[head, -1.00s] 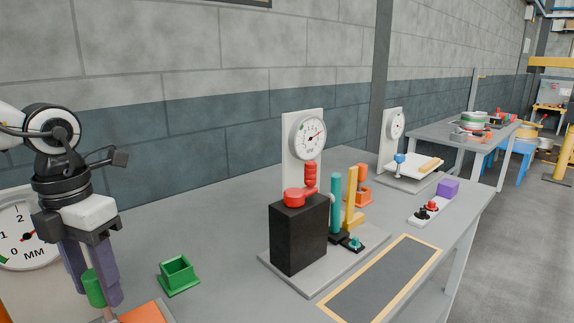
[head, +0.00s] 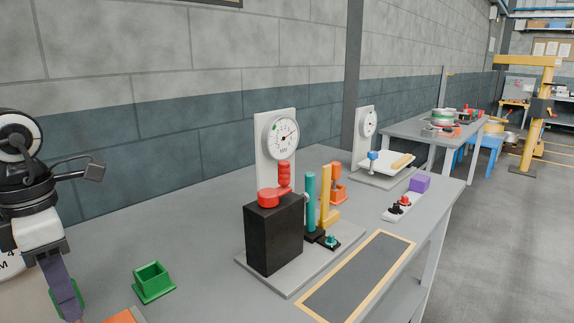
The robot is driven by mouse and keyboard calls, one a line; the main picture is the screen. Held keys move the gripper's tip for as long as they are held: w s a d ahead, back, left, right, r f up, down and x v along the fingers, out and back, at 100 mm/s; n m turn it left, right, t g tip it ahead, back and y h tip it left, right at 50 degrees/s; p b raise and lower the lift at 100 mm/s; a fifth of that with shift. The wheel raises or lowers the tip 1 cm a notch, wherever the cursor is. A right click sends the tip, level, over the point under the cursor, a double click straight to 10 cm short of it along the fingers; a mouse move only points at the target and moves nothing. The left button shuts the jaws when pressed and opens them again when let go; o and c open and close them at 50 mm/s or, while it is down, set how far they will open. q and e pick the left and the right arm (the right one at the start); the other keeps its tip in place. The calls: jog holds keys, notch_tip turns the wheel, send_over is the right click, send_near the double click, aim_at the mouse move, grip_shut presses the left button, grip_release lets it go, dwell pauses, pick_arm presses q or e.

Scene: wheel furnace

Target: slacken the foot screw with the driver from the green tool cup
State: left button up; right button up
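My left gripper (head: 64,290) is at the lower left edge. One purple finger faces the view and hides most of what is between the fingers. Green of the driver's handle (head: 79,287) shows beside that finger, so the gripper is shut on the driver. The driver's lower end is out of view. The green tool cup (head: 153,283), a small square open holder, stands on the grey bench right of the gripper and looks empty. I cannot make out the foot screw. My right gripper is not in view.
A black block (head: 274,234), dial gauge (head: 281,137), teal post (head: 310,200) and yellow post (head: 325,195) stand on a grey plate. An orange piece (head: 122,317) shows at the bottom edge. A framed dark mat (head: 357,277) lies front right. The bench between cup and plate is clear.

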pick_arm(q)
jog(key=o, duration=0.5)
